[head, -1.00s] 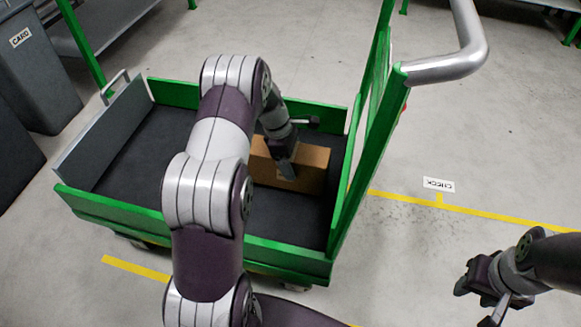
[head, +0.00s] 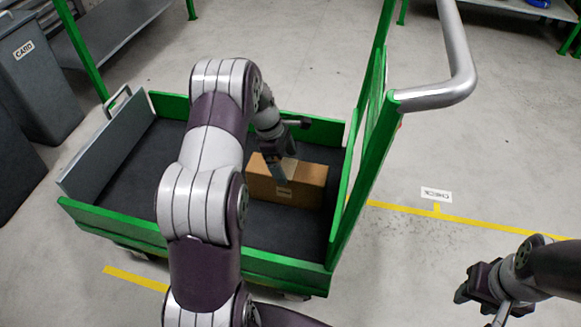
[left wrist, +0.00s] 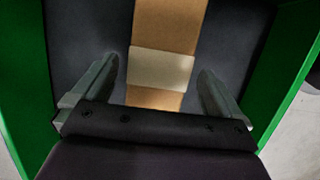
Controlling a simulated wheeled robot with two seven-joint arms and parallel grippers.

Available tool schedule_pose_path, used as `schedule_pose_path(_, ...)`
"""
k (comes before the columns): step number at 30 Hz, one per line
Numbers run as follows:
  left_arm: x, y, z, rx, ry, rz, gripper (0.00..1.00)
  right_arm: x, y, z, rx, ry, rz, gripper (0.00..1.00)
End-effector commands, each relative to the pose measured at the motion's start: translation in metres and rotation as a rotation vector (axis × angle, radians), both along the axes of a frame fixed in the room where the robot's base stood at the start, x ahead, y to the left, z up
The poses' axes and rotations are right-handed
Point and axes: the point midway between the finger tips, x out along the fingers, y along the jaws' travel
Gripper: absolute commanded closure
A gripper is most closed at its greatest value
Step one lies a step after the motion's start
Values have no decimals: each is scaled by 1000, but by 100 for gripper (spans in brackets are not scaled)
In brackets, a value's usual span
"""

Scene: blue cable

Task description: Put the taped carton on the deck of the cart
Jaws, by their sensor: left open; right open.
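The taped carton (head: 305,187) is a brown box with a pale tape band. It rests on the dark deck (head: 262,219) of the green-sided cart, towards the handle end. My left gripper (head: 281,172) is open just above the carton. In the left wrist view the carton (left wrist: 165,25) lies between the two spread fingers (left wrist: 160,90), with gaps on both sides, and its tape (left wrist: 160,70) faces the camera. My right gripper (head: 478,308) is open and empty, off to the right of the cart over the floor.
Green side walls (head: 290,270) and a tall green end frame with a silver handle (head: 440,92) surround the deck. A grey bin (head: 40,80) stands at the left. Yellow floor lines and a label (head: 436,194) lie to the right. The deck's left half is clear.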

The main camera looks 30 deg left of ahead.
Motion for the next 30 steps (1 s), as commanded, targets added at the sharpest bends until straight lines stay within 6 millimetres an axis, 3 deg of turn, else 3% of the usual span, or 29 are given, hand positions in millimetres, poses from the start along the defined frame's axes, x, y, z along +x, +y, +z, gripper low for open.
schedule_pose_path(1,0,4,21,1,-2,2,0,0,0,15,0,0,0,57)
schedule_pose_path(3,-2,9,35,0,0,2,0,0,0,22,0,0,0,57)
schedule_pose_path(8,-4,15,54,0,-1,-2,0,0,0,29,0,0,0,57)
schedule_pose_path(11,-12,3,66,33,-21,-112,0,0,0,30,0,0,0,57)
schedule_pose_path(14,-42,-37,90,130,-88,-471,0,0,0,29,0,0,0,57)
schedule_pose_path(18,-113,-91,118,275,-202,-1129,0,0,0,29,0,0,0,57)
schedule_pose_path(21,-160,-113,126,342,-264,-1505,0,0,0,29,0,0,0,57)
schedule_pose_path(25,-193,-123,126,378,-305,-1763,0,0,0,29,0,0,0,57)
schedule_pose_path(30,-199,-124,126,381,-309,-1805,0,0,0,29,0,0,0,57)
